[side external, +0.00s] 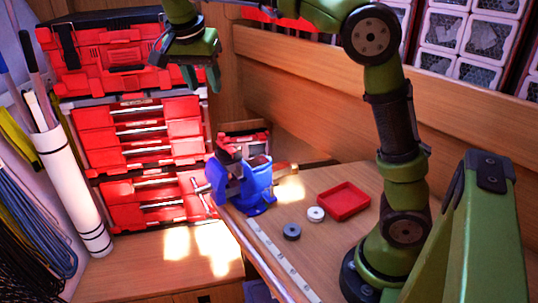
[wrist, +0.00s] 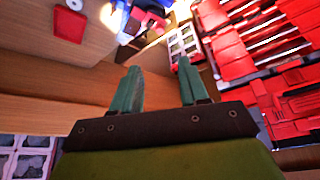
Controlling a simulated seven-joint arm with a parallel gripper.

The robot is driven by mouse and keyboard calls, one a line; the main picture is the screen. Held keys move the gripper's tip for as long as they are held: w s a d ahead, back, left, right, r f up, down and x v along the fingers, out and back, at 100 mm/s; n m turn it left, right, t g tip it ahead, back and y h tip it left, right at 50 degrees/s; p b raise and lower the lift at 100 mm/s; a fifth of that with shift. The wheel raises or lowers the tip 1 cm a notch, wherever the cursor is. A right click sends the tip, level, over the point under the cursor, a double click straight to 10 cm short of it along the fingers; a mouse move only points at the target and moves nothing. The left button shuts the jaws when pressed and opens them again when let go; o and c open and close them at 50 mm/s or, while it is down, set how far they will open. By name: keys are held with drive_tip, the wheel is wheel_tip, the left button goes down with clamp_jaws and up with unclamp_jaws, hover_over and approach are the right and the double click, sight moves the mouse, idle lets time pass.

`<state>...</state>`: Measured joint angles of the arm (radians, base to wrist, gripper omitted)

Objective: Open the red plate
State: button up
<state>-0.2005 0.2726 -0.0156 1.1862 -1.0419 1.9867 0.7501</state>
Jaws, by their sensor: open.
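A shallow red tray (side external: 344,201), the only plate-like red thing, lies on the wooden table at the centre right. A red drawer cabinet (side external: 139,135) stands at the left, with several red drawer fronts and pale gaps between them. A closed-looking red toolbox (side external: 105,52) sits on top of it. The cabinet also shows at the right of the wrist view (wrist: 265,50). My gripper (side external: 201,80) is high up, in front of the toolbox's right end. Its green fingers (wrist: 159,68) are apart with nothing between them. I cannot tell which red part is the plate.
A blue vise (side external: 240,184) stands at the table's left edge, right of the cabinet. A dark disc (side external: 292,232) and a white disc (side external: 316,214) lie near the tray. A white tube (side external: 72,190) leans at the left. A wooden wall runs behind the table.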

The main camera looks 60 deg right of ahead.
sight(221, 134)
drive_tip(key=x, duration=1.5)
drive_tip(key=shift+f, duration=0.35)
clamp_jaws()
